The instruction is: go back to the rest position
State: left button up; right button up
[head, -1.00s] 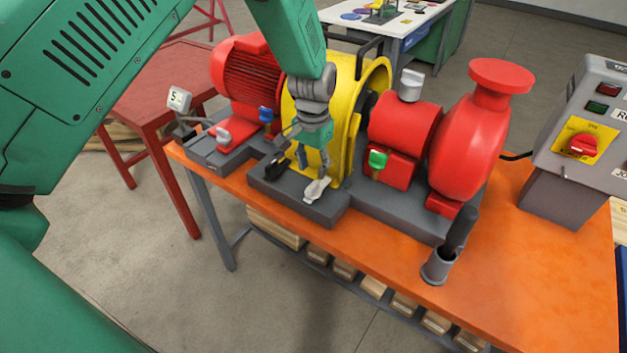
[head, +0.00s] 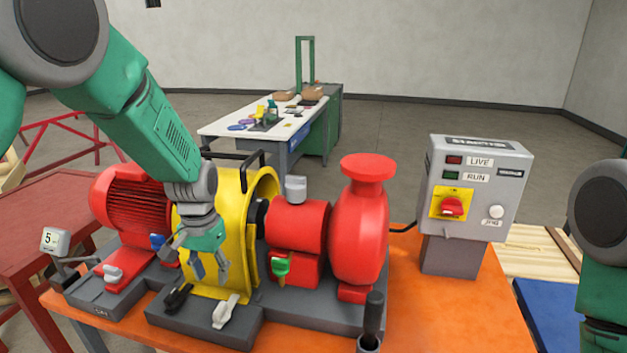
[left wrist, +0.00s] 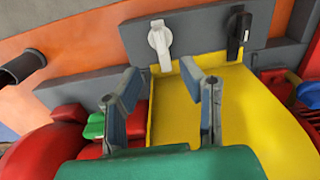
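My left gripper (head: 208,272) hangs in front of the yellow guard (head: 234,212) of the pump skid, with its fingers pointing down. In the left wrist view the fingers of the left gripper (left wrist: 166,88) are spread apart with nothing between them. A white lever (head: 226,312) and a black lever (head: 177,298) stand on the grey base just beyond the fingertips. The white lever (left wrist: 160,44) and black lever (left wrist: 238,32) also show in the left wrist view, apart from the fingers. My right arm shows at the right edge; its gripper is out of view.
The red motor (head: 132,200) is left of the guard, the red pump (head: 360,232) right of it. A control box (head: 474,185) stands on the orange table (head: 455,318). A dark upright handle (head: 371,318) is at the front. A white table (head: 225,128) stands behind.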

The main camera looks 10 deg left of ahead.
pick_arm(q)
jog(key=s+f+b, duration=0.4)
jog(key=s+f, duration=0.3)
jog(key=f, duration=0.5)
jog(key=s+f+b, duration=0.3)
jog(key=s+f, duration=0.5)
jog(key=f, duration=0.4)
jog(key=s+f+b, duration=0.3)
jog(key=s+f, duration=0.1)
jog(key=s, duration=0.5)
jog(key=s+f+b, duration=0.3)
jog(key=s+f, duration=0.2)
jog(key=s, duration=0.4)
jog(key=shift+s+d+f+t, duration=0.2)
jog(key=shift+s+d+t, duration=0.05)
jog(key=shift+d+t, duration=0.1)
jog(key=shift+w, duration=0.1)
